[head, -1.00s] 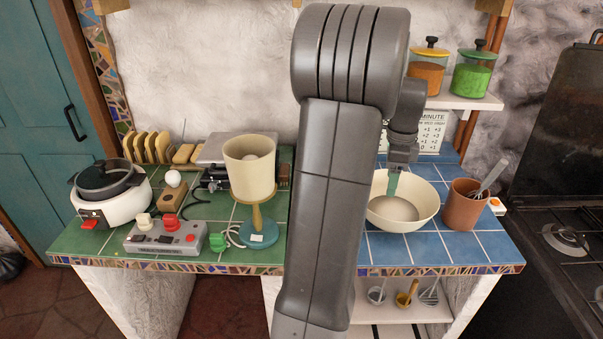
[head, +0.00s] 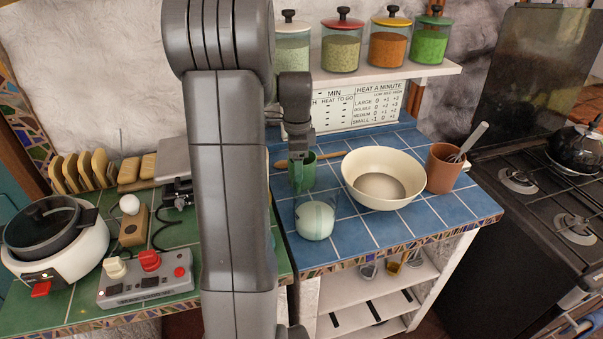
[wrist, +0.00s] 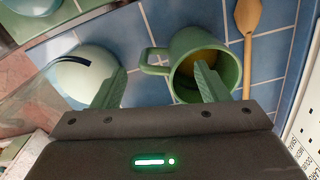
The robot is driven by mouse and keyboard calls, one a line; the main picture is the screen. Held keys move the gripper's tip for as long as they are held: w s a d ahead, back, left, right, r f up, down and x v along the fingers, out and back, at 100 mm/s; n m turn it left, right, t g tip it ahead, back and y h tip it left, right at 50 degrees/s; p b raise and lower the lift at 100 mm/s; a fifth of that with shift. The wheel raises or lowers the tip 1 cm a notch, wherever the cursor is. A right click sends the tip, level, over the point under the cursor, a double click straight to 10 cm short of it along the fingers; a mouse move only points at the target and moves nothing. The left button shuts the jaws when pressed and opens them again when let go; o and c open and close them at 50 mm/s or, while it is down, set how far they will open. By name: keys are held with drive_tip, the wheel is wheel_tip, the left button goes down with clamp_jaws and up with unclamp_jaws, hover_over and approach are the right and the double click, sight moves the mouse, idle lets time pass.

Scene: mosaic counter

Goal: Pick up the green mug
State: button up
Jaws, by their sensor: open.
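The green mug (head: 308,172) stands on the blue tiles behind a pale-filled glass, partly covered by my gripper (head: 300,160) in the head view. In the wrist view the mug (wrist: 233,72) shows its open top with a brownish inside, and its handle points left. My gripper (wrist: 157,78) is open and empty. Its right finger overlaps the mug's opening; its left finger is left of the handle, over a pale round thing. I cannot tell whether a finger touches the mug or how far down it reaches.
The pale-filled glass (head: 314,220) stands close in front of the mug. A wooden spoon (head: 325,156) lies behind it. A cream bowl (head: 384,178) and a brown pot with a whisk (head: 442,168) stand to the right. A shelf (head: 440,70) with jars hangs above.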

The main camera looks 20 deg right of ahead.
drive_tip(key=f, duration=0.4)
drive_tip(key=f+p, duration=0.1)
drive_tip(key=f, duration=0.2)
drive_tip(key=shift+s+f, duration=0.2)
drive_tip(key=shift+f, duration=0.15)
drive_tip(key=c, duration=1.4)
